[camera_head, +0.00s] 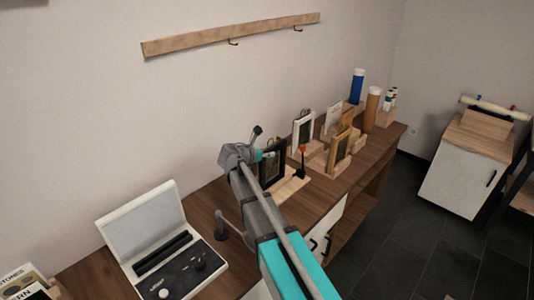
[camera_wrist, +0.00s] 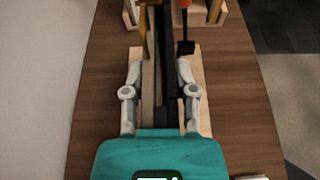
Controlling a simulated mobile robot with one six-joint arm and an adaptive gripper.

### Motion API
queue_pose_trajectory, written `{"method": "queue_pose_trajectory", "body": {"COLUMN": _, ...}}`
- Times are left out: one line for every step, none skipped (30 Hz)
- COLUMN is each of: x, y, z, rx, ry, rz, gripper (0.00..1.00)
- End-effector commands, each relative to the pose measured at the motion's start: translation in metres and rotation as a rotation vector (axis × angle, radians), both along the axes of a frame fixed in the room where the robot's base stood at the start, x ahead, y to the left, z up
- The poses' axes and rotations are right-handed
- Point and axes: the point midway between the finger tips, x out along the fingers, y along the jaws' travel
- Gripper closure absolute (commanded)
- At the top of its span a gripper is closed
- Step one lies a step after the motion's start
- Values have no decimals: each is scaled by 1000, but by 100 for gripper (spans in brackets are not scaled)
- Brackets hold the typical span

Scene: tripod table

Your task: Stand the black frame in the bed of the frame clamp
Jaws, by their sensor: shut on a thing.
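The black frame (camera_head: 273,163) stands upright, just right of my wrist in the head view. In the wrist view the frame (camera_wrist: 168,60) shows edge-on as dark and tan strips between the fingers of my gripper (camera_wrist: 160,78), which is shut on it. The frame clamp has a pale wooden base (camera_head: 290,189) and an orange-tipped lever (camera_head: 302,150). In the wrist view its base (camera_wrist: 202,85) lies below the gripper, and its lever with a black foot (camera_wrist: 186,47) is just right of the frame. The frame's lower edge is hidden, so I cannot tell whether it touches the bed.
Beyond the clamp, a white frame (camera_head: 303,128) and a wooden frame (camera_head: 340,149) stand in wooden holders. A blue bottle (camera_head: 357,86) and a tan cylinder (camera_head: 371,110) are farther back. An open white case (camera_head: 150,240) lies to the left. The wall is close behind.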

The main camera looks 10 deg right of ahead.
Motion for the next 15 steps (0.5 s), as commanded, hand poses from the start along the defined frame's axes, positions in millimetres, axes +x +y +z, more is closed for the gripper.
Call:
{"method": "queue_pose_trajectory", "body": {"x": 0, "y": 0, "z": 0, "rx": -1, "ry": -1, "rz": 0, "gripper": 100}}
{"method": "queue_pose_trajectory", "body": {"x": 0, "y": 0, "z": 0, "rx": -1, "ry": -1, "rz": 0, "gripper": 60}}
{"method": "queue_pose_trajectory", "body": {"x": 0, "y": 0, "z": 0, "rx": -1, "ry": -1, "rz": 0, "gripper": 52}}
{"method": "queue_pose_trajectory", "body": {"x": 0, "y": 0, "z": 0, "rx": -1, "ry": -1, "rz": 0, "gripper": 47}}
{"method": "queue_pose_trajectory", "body": {"x": 0, "y": 0, "z": 0, "rx": -1, "ry": -1, "rz": 0, "gripper": 41}}
{"method": "queue_pose_trajectory", "body": {"x": 0, "y": 0, "z": 0, "rx": -1, "ry": -1, "rz": 0, "gripper": 34}}
{"method": "queue_pose_trajectory", "body": {"x": 0, "y": 0, "z": 0, "rx": -1, "ry": -1, "rz": 0, "gripper": 28}}
{"method": "queue_pose_trajectory", "body": {"x": 0, "y": 0, "z": 0, "rx": -1, "ry": -1, "rz": 0, "gripper": 23}}
{"method": "queue_pose_trajectory", "body": {"x": 0, "y": 0, "z": 0, "rx": 0, "ry": 0, "rz": 0, "gripper": 23}}
{"method": "queue_pose_trajectory", "body": {"x": 0, "y": 0, "z": 0, "rx": 0, "ry": 0, "rz": 0, "gripper": 23}}
{"method": "queue_pose_trajectory", "body": {"x": 0, "y": 0, "z": 0, "rx": 0, "ry": 0, "rz": 0, "gripper": 23}}
{"method": "queue_pose_trajectory", "body": {"x": 0, "y": 0, "z": 0, "rx": 0, "ry": 0, "rz": 0, "gripper": 23}}
{"method": "queue_pose_trajectory", "body": {"x": 0, "y": 0, "z": 0, "rx": 0, "ry": 0, "rz": 0, "gripper": 23}}
{"method": "queue_pose_trajectory", "body": {"x": 0, "y": 0, "z": 0, "rx": 0, "ry": 0, "rz": 0, "gripper": 23}}
{"method": "queue_pose_trajectory", "body": {"x": 0, "y": 0, "z": 0, "rx": 0, "ry": 0, "rz": 0, "gripper": 23}}
